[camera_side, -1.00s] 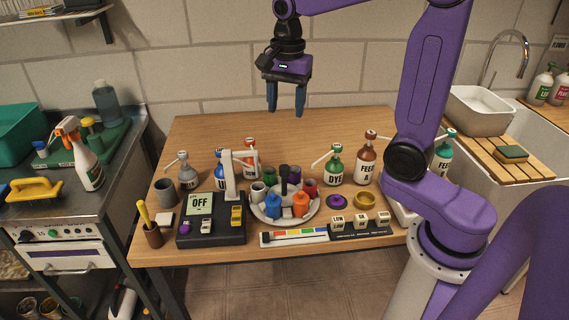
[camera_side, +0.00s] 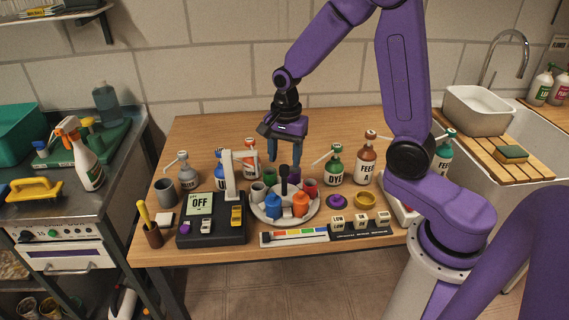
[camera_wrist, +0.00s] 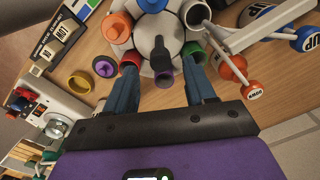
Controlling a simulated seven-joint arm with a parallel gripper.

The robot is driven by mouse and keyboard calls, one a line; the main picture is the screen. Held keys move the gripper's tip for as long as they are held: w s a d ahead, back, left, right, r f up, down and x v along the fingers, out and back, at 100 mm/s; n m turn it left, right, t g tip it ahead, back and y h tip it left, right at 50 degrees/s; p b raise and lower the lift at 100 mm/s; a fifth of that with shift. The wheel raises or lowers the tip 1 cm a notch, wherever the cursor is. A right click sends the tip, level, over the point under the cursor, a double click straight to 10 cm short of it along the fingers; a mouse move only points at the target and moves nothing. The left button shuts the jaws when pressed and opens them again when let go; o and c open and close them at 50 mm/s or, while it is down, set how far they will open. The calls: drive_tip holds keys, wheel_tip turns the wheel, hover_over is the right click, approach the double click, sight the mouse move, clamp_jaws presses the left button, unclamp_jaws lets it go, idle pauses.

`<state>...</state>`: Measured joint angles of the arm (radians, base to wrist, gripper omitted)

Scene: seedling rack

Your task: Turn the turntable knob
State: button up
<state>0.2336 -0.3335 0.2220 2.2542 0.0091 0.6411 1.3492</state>
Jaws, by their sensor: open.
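The turntable (camera_side: 262,215) is a round pale tray on the wooden table, ringed by several coloured cups and bottles. Its knob (camera_side: 284,180) is a dark upright post with a round top at the centre. My gripper (camera_side: 286,163) is open, pointing down above the far side of the turntable, behind the knob in the side view. The turntable (camera_wrist: 147,70) and the dark knob (camera_wrist: 158,46) lie beyond the fingertips there. No contact is visible.
A black device (camera_side: 212,232) with a display reading OFF stands left of the turntable. Pump bottles, including a green DYE bottle (camera_side: 334,170) and a brown one (camera_side: 367,165), stand behind. A colour strip (camera_side: 295,237) lies in front. The back of the table is clear.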

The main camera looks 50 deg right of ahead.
sight(285, 167)
drive_tip(key=shift+f, duration=1.55)
clamp_jaws()
